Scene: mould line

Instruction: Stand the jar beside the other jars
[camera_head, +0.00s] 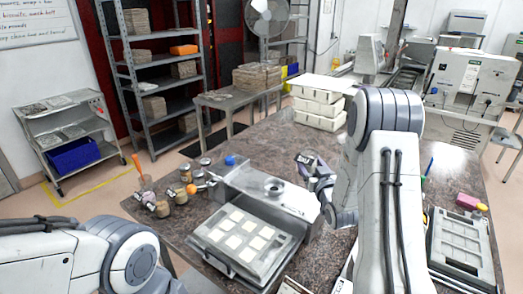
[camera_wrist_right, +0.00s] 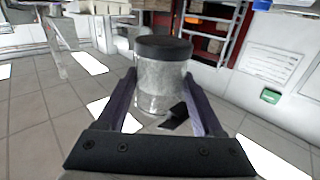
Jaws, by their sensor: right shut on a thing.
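My right gripper (camera_head: 318,182) is shut on a clear glass jar with a dark lid and pale grey contents. In the right wrist view the jar (camera_wrist_right: 161,82) sits between the two fingers (camera_wrist_right: 160,112), lid at the top. In the head view it is held above the table, right of the metal machine, and is small and partly hidden. Several other jars (camera_head: 181,197) stand at the table's left end, some with brown contents, well left of the right gripper. My left arm shows at lower left, but its gripper is out of view.
A metal machine with a tray of pale squares (camera_head: 240,239) stands between the right gripper and the jars. A cup with an orange-handled tool (camera_head: 146,182) stands by the jars. White stacked crates (camera_head: 318,100) are at the back. The tabletop (camera_head: 282,138) behind the machine is clear.

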